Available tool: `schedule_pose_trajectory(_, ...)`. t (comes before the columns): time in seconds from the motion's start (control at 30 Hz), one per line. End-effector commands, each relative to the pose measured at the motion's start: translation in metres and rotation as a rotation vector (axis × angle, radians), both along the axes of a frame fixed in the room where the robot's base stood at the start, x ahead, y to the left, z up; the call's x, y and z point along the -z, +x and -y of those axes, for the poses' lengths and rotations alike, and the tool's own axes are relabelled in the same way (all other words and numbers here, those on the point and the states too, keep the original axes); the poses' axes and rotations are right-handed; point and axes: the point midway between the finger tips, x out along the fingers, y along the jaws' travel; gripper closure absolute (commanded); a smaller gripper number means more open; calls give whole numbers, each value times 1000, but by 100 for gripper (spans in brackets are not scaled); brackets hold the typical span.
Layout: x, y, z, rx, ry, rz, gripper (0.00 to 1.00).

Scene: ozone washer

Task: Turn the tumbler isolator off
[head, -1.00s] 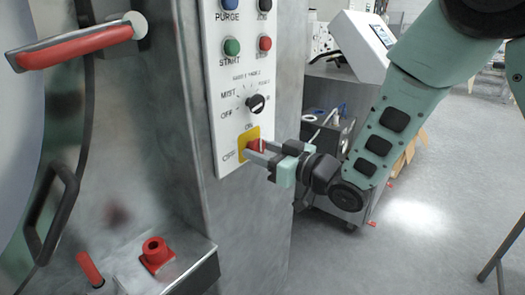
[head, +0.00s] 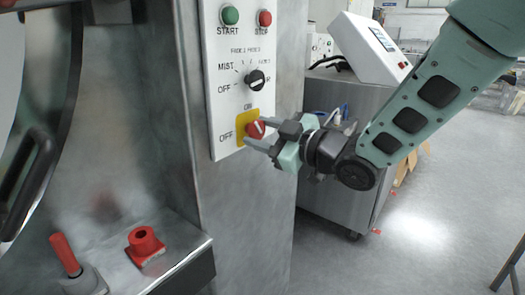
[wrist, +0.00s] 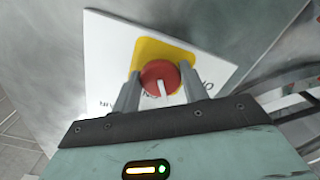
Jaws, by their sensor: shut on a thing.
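The tumbler isolator is a round red knob (head: 255,129) with a white pointer mark. It sits on a yellow plate (head: 241,124) at the bottom of the white control panel (head: 220,85), with ON printed above and OFF at its left. My gripper (head: 262,137) reaches in from the right and is shut on the knob. In the wrist view, the knob (wrist: 160,74) is between the two fingers (wrist: 160,92), one on each side. Its white mark points down toward my gripper there. In the head view the mark looks slanted; its exact setting is hard to tell.
Above the knob are a black mode selector (head: 256,80), a green START button (head: 230,15) and a red STOP button (head: 265,18). A red fitting (head: 145,242) stands on a metal ledge below left. A grey cabinet (head: 345,115) stands behind my arm.

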Motion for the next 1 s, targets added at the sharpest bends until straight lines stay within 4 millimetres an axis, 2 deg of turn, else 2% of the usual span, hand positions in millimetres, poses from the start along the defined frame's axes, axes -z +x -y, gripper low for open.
schedule_pose_trajectory(0.1,6,0,0,0,-66,92,79)
schedule_pose_trajectory(0.7,5,0,1,0,-413,535,79)
schedule_pose_trajectory(1.0,3,1,1,0,-546,700,79)
